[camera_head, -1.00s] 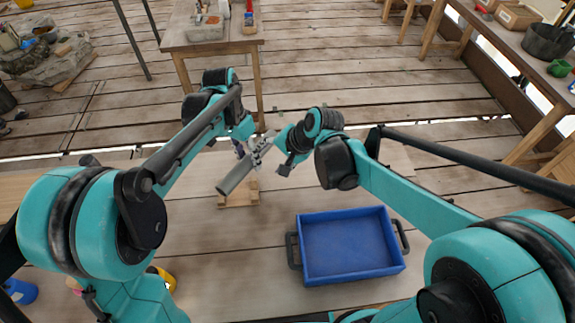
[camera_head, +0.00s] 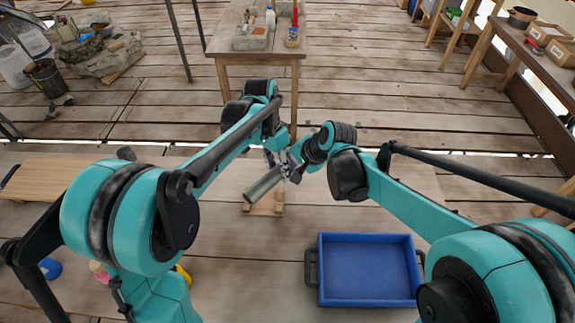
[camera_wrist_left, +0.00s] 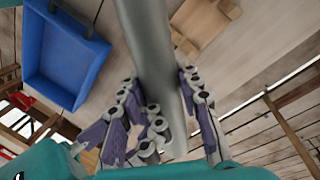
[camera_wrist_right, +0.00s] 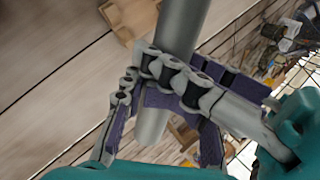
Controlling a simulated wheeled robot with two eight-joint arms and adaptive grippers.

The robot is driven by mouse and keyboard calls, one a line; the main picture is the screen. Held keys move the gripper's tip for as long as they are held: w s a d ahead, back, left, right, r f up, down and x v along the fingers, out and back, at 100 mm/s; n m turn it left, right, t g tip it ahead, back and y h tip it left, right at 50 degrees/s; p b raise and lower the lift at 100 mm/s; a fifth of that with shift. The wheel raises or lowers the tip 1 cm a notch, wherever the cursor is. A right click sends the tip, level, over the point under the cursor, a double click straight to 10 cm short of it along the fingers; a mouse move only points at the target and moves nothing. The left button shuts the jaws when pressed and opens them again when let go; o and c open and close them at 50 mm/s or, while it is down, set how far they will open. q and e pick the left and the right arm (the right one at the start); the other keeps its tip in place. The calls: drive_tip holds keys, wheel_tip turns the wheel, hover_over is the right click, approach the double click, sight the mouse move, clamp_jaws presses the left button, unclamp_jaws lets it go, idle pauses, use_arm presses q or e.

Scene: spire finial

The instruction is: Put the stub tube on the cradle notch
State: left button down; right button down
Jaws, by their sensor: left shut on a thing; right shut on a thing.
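The stub tube (camera_head: 263,185) is a plain grey cylinder, held tilted over the wooden cradle (camera_head: 266,210) in the head view. My left gripper (camera_head: 271,159) and my right gripper (camera_head: 291,168) are close together at its upper end. In the left wrist view, the left fingers (camera_wrist_left: 165,98) close around the tube (camera_wrist_left: 148,40). In the right wrist view, the right fingers (camera_wrist_right: 160,90) also close around the tube (camera_wrist_right: 183,25). The cradle shows beyond the tube in the left wrist view (camera_wrist_left: 208,20) and right wrist view (camera_wrist_right: 128,20). Its notch cannot be made out.
A blue tray (camera_head: 368,301) with dark handles lies right of the cradle. A wooden board (camera_head: 60,176) lies at the left. A small workbench (camera_head: 258,45) stands behind, and a long bench (camera_head: 530,55) at the far right. The table between cradle and tray is clear.

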use_arm(q)
drive_tip(key=shift+s+d, duration=0.15)
drive_tip(key=shift+d, duration=0.1)
idle(0.3)
drive_tip(key=c, duration=1)
unclamp_jaws()
drive_tip(key=shift+o, duration=0.2)
drive_tip(key=shift+a, duration=0.1)
